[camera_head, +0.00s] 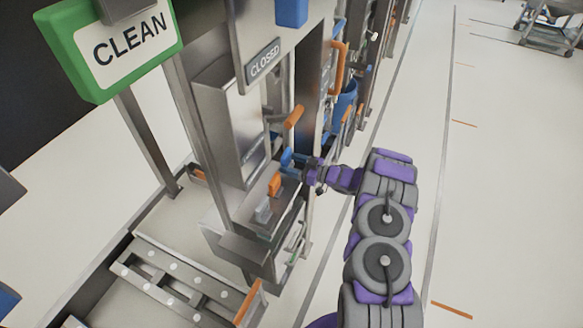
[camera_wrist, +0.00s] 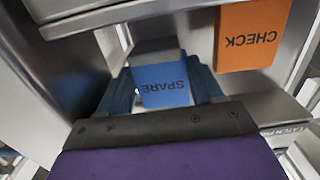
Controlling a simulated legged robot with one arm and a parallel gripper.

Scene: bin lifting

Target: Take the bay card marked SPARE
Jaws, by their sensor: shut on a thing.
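The blue bay card marked SPARE (camera_wrist: 165,84) is between the two dark blue fingers of my gripper (camera_wrist: 165,95) in the wrist view, its lettering upside down. My gripper is shut on it. The card's upper end meets a grey metal block, and I cannot tell whether it is still in its holder. In the head view my gripper (camera_head: 292,160) reaches from the right to the metal station, and the card itself is hard to make out there. An orange card marked CHECK (camera_wrist: 250,36) hangs just right of the blue card in the wrist view, apart from my fingers.
A CLOSED sign (camera_head: 263,62) and an orange handle (camera_head: 294,117) are on the metal station above my gripper. A green-framed CLEAN sign (camera_head: 110,45) stands at upper left. A low roller rack (camera_head: 165,275) lies at lower left.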

